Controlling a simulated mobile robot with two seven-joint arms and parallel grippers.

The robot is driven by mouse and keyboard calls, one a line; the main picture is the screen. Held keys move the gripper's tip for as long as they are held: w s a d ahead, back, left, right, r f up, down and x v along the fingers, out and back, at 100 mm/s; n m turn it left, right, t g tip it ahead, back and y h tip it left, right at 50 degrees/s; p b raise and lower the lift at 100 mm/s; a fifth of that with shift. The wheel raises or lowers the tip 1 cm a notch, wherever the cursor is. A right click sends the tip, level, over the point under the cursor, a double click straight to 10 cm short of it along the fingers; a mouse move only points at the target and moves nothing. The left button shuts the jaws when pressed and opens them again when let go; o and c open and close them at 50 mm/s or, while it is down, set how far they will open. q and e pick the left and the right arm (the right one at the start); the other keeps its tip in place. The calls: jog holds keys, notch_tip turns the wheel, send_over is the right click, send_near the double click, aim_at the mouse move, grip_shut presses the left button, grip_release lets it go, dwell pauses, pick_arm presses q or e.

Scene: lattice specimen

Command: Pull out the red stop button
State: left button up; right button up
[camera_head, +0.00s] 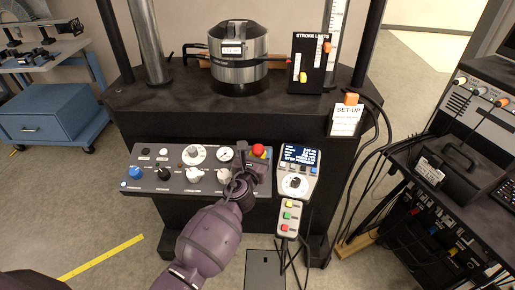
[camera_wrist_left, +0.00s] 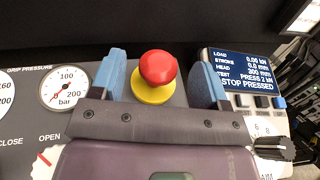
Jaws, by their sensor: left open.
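The red stop button (camera_head: 259,150) is a round red mushroom head at the top right of the sloped grey control panel (camera_head: 150,183). In the left wrist view the stop button (camera_wrist_left: 158,67) stands on a yellow collar (camera_wrist_left: 152,94). My left gripper (camera_head: 254,161) is at the panel, just in front of the button. Its two blue fingers (camera_wrist_left: 162,80) are open, one on each side of the button, with a visible gap on both sides. Nothing is held. The gripper hides part of the panel below the button in the head view. My right gripper does not show.
A display unit (camera_head: 297,172) with a dial adjoins the panel on the right; its screen reads "STOP PRESSED". A small pendant (camera_head: 288,218) with coloured buttons hangs below it. A gauge (camera_head: 225,154) and several knobs lie left of the button. Cables hang at the right.

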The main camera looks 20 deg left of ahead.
pick_arm(q)
jog(key=s, duration=0.8)
jog(key=shift+s+d+p, duration=0.25)
jog(key=shift+p, duration=0.15)
